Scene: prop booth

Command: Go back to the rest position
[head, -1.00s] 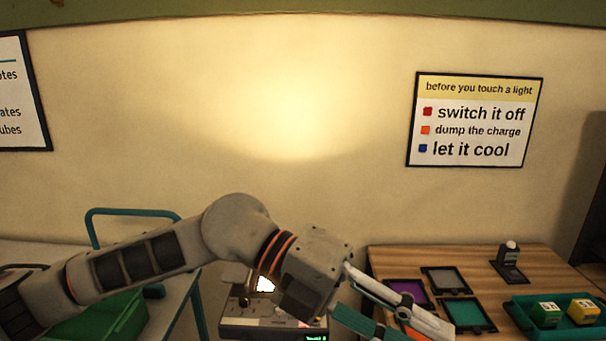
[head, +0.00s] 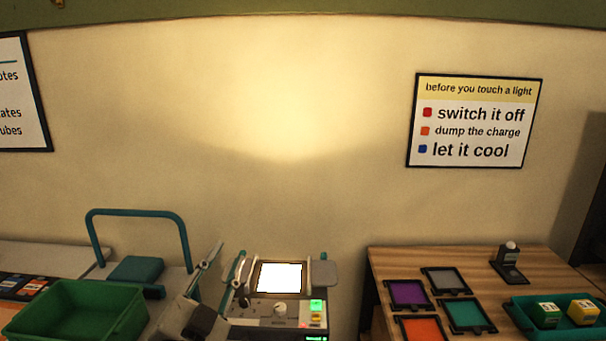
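My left gripper (head: 231,252) is low in the head view, left of centre, pointing up and away. Its two fingers stand apart with nothing seen between them. It is just left of a grey lamp unit (head: 265,309) with a bright white panel, and overlaps its left edge in the picture; I cannot tell whether they touch. The rest of my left arm is mostly below the picture. My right gripper is not in view.
A green bin (head: 78,311) and a cart with a teal handle (head: 135,213) are at left. A wooden table (head: 385,262) at right holds purple (head: 408,294), grey, teal and orange framed squares, a small stand (head: 509,262) and a teal tray (head: 521,318) with two cubes.

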